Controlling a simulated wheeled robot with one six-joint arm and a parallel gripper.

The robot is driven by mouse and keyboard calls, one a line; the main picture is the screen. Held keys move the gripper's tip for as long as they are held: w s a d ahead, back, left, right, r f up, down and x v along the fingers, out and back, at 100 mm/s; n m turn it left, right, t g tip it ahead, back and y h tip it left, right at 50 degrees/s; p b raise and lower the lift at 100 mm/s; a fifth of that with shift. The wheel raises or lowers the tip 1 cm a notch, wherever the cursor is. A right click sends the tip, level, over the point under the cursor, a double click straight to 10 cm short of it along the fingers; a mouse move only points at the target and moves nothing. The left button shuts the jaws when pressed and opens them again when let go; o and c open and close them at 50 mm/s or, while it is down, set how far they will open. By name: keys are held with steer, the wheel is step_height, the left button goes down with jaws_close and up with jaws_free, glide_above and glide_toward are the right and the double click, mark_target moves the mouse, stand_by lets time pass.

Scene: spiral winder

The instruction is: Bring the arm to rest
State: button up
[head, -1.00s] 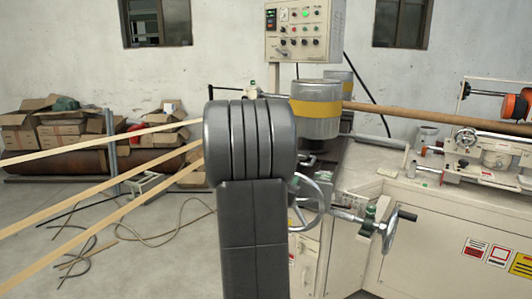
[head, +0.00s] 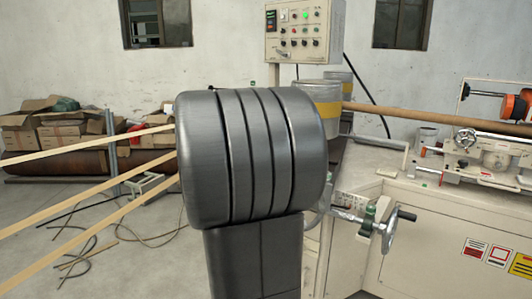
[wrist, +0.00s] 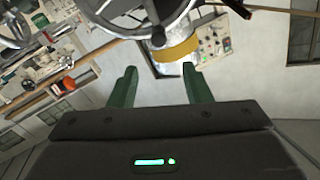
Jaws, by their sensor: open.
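My gripper (wrist: 156,85) shows in the wrist view with its two green fingers apart and nothing between them. A spoked handwheel (wrist: 140,15) is at the top of the wrist view, beyond the fingertips; I cannot tell the exact gap. In the head view, my dark grey arm fills the middle and hides my gripper and part of the machine behind it.
The winder's cream cabinet (head: 430,240) stands at the right, with a hand crank (head: 388,230) sticking out. A control panel (head: 305,30) hangs behind. Pale strips (head: 90,147) run in from the left. Cardboard boxes (head: 70,128) lie at the back left.

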steer(key=x, duration=1.3)
steer(key=shift+w, duration=0.4)
steer(key=shift+w+a+f+n+p, duration=0.1)
steer(key=shift+a+f+n+p, duration=0.05)
steer(key=shift+a+n+p, duration=0.55)
steer(key=shift+d, duration=0.1)
